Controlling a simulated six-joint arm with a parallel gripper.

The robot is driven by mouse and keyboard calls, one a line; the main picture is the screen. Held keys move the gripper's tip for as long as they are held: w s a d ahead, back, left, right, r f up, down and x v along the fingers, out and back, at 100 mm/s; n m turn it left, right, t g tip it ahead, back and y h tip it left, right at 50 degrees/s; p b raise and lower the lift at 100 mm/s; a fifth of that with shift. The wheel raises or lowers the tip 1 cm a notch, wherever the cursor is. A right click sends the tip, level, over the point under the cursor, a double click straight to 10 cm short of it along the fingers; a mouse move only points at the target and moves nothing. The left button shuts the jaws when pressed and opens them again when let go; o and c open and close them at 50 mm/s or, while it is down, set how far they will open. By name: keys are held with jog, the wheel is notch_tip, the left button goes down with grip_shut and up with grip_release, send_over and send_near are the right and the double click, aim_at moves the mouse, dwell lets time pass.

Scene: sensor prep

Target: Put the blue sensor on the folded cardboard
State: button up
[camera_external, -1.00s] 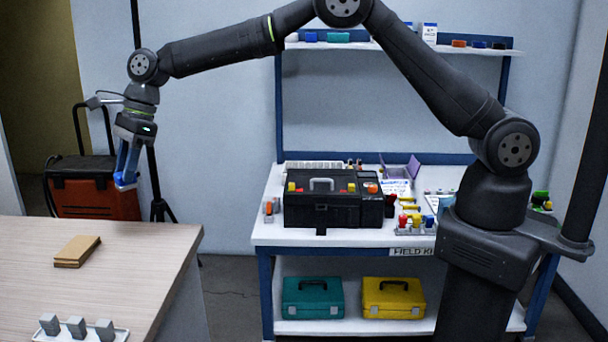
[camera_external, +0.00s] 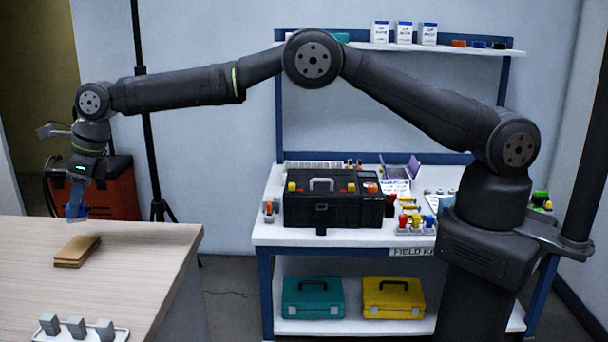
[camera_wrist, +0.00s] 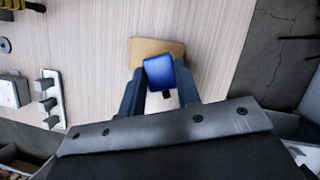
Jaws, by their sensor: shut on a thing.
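My gripper (camera_external: 77,211) is shut on the blue sensor and holds it in the air, above and slightly behind the folded cardboard in the outside view. The blue sensor (camera_wrist: 160,72) shows between both fingers in the wrist view, a small blue block with a dark tip below it. The folded cardboard (camera_external: 78,251) is a flat tan stack lying on the light wooden table. In the wrist view the cardboard (camera_wrist: 147,46) shows behind the sensor, which hides part of it.
A white tray (camera_external: 119,335) with grey blocks stands at the table's front. The table (camera_external: 140,255) is bare around the cardboard. A white workbench (camera_external: 262,236) with a black toolbox (camera_external: 330,211) stands to the right, across a gap. An orange-and-black case (camera_external: 118,198) stands behind the table.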

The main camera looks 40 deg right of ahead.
jog(key=shift+s+a+f, duration=0.2)
jog(key=shift+a+f, duration=0.15)
jog(key=shift+a, duration=0.15)
jog(key=shift+s+a+f, duration=0.2)
jog(key=shift+a+f, duration=0.1)
jog(key=shift+a, duration=0.2)
jog(key=shift+f, duration=1.95)
jog(key=shift+f, duration=0.1)
jog(key=o, duration=1)
jog(key=v, duration=1.2)
jog(key=shift+s+d, duration=0.1)
jog(key=x, duration=1.2)
jog(key=shift+f, duration=0.25)
jog(key=shift+r, duration=1.95)
